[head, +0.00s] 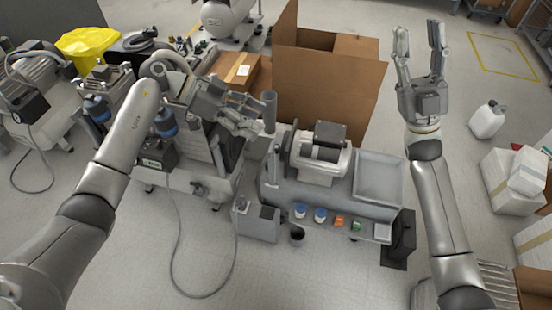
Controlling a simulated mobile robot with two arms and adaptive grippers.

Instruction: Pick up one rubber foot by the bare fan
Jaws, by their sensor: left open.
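My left gripper (252,121) is open, with its fingers beside an upright grey cylinder (269,108) at the left end of the grey workbench (275,185). I see nothing held in it. My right gripper (419,42) is open and empty, pointing away from me above the floor to the right of the large cardboard box. I cannot make out a rubber foot for certain, nor tell which part is the bare fan. My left arm and gripper hide part of the machines at left.
A motor-like unit (320,152) and a shallow tray (381,178) sit on the workbench. Blue-lidded jars (320,214), orange (339,221) and green (356,225) items line its front. A cardboard box (335,90) stands behind. A cable loops over otherwise clear floor at front left.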

